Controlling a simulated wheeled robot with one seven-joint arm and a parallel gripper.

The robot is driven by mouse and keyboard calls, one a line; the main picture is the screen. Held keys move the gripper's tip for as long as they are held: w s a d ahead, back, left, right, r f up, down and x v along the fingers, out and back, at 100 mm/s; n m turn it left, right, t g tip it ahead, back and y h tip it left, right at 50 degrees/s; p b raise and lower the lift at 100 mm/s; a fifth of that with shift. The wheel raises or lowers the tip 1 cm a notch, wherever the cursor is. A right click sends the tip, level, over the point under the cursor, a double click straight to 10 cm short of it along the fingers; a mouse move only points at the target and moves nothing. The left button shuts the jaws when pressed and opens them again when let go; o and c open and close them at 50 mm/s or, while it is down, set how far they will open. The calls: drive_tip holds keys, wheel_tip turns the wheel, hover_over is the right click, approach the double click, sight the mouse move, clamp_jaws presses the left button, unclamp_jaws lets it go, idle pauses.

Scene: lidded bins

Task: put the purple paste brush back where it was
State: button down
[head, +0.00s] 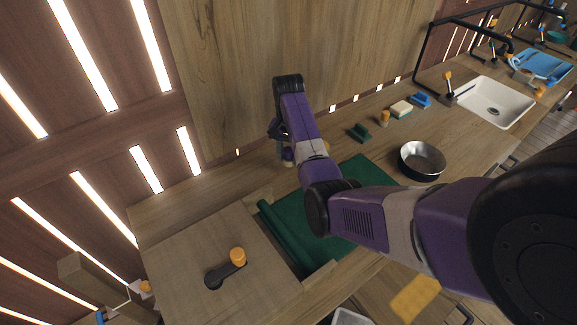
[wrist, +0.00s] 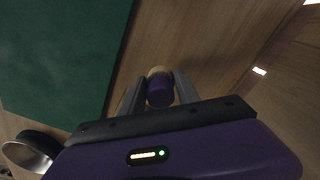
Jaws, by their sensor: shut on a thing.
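The purple paste brush (wrist: 160,94) is between the two fingers of my gripper (wrist: 159,88) in the wrist view. It shows a purple end and a tan part beyond it. My gripper is shut on it. In the head view my gripper (head: 284,148) is at the back of the counter, near the wooden wall, and a small purple bit of the brush (head: 288,155) shows below it. My own arm hides part of this area. I cannot tell whether the brush touches the counter.
A green mat (head: 362,172) with a rolled edge lies in front of my gripper. A metal bowl (head: 422,160), a dark green block (head: 359,132), a sponge (head: 401,109) and a white sink (head: 494,102) are to the right. A wooden lid with an orange-knobbed handle (head: 237,256) is at front left.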

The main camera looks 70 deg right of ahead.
sight(289, 165)
drive_tip(key=shift+f, duration=2.35)
drive_tip(key=shift+f, duration=0.2)
drive_tip(key=c, duration=0.9)
unclamp_jaws()
drive_tip(key=shift+r, duration=0.1)
wheel_tip(289, 165, up, 12)
drive_tip(key=shift+r, duration=0.15)
drive_tip(key=shift+d, duration=0.1)
